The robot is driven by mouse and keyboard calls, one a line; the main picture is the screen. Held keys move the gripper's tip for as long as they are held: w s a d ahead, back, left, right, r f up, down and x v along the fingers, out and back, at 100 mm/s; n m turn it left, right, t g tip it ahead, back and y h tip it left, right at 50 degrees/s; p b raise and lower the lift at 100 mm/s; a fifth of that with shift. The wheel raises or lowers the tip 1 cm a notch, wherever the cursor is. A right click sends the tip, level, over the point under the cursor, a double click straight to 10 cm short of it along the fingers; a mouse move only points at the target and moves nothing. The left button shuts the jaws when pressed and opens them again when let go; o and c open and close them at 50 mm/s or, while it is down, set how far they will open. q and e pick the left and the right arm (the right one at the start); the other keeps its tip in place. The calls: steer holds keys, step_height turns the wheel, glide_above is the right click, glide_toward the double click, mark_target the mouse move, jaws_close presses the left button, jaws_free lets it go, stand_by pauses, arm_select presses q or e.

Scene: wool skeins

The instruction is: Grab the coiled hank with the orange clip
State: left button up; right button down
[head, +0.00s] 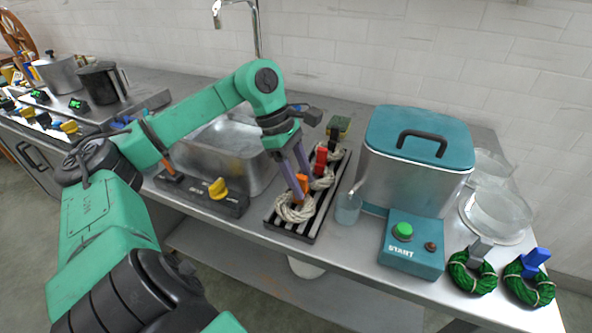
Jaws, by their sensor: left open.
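The coiled hank with the orange clip (296,208) is a cream ring of yarn at the front end of a black slatted rack (312,228). Its orange clip (302,184) stands up from the coil. My left gripper (299,186) reaches down from above with its two grey-purple fingers at the clip. The fingers are open, and whether they touch the clip I cannot tell. Behind it on the rack lie a cream hank with a red clip (321,160) and another with a dark clip (334,135). My right gripper is not in view.
A clear beaker (348,208) stands close right of the rack, beside a teal-lidded metal vat (415,160) with a START box (412,245). Green hanks (472,276) lie at the front right. A sink (222,150) is on the left.

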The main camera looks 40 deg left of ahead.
arm_select(q)
steer(key=c, duration=0.9)
jaws_close()
